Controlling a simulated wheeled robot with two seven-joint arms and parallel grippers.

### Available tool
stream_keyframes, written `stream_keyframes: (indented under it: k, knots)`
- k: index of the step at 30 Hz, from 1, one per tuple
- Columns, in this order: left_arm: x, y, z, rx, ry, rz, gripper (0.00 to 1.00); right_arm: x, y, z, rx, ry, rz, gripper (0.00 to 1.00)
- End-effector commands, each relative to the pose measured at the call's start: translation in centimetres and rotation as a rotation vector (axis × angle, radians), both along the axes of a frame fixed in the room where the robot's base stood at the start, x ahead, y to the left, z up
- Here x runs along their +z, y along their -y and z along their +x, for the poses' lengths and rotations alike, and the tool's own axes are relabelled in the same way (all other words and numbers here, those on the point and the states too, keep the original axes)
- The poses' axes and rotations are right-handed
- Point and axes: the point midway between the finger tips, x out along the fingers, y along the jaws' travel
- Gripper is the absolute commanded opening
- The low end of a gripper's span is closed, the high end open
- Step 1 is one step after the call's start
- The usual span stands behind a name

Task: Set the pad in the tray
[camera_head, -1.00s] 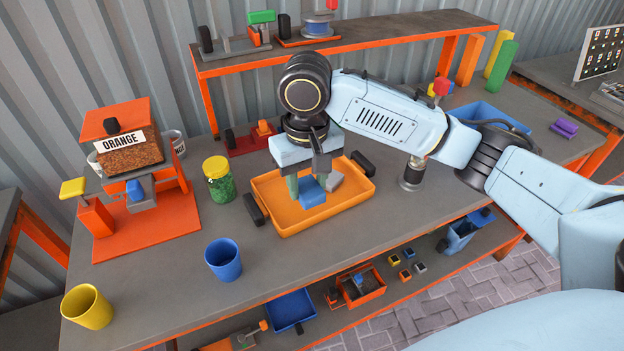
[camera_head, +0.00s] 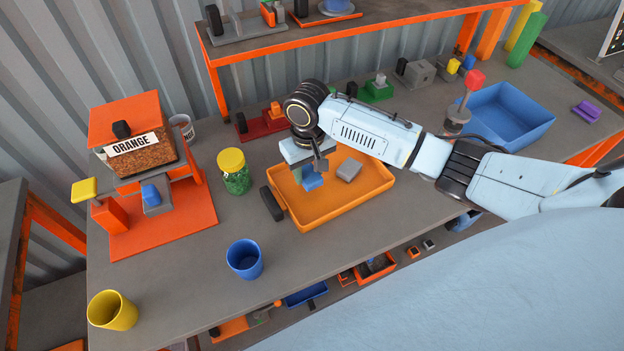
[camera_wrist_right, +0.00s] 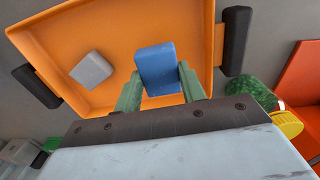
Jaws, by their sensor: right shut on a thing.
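The orange tray (camera_head: 350,207) with black side handles sits on the workbench. My right gripper (camera_head: 306,179) is over the left part of the tray, pointing down, with green fingers. It is shut on a blue pad (camera_head: 312,182), a small block that also shows between the fingers in the right wrist view (camera_wrist_right: 160,66). The pad is over the tray's inside; I cannot tell whether it touches the floor. A grey block (camera_head: 349,170) lies in the tray, apart from the pad, and shows in the wrist view (camera_wrist_right: 91,69). My left gripper is not in view.
A green jar with a yellow lid (camera_head: 234,172) stands left of the tray. A blue cup (camera_head: 244,259) and a yellow cup (camera_head: 112,311) stand near the front. An orange dispenser (camera_head: 130,140) is at left, a blue bin (camera_head: 510,118) at right.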

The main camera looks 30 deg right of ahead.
Motion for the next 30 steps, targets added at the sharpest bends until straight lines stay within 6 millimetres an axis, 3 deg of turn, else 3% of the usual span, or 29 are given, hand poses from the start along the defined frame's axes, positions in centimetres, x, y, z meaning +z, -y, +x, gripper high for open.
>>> stream_keyframes:
  k: [7,12,23,24,28,30]
  knots:
    - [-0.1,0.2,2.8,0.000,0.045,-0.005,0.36,-2.3,0.0,0.0,0.000,0.000,0.000,0.17]
    - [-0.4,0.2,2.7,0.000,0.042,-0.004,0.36,-4.3,-0.1,0.0,0.000,0.001,0.000,0.17]
    - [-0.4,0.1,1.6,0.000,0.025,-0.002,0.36,-4.6,-0.1,0.0,0.000,0.001,0.001,0.17]
    - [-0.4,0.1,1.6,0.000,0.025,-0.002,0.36,-4.6,0.0,0.0,0.000,0.002,0.001,0.45]
    - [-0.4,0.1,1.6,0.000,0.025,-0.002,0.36,-4.6,0.0,0.0,0.000,0.002,0.001,0.62]
    - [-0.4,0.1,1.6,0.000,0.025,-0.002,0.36,-4.6,0.0,0.0,0.000,0.002,0.001,0.62]
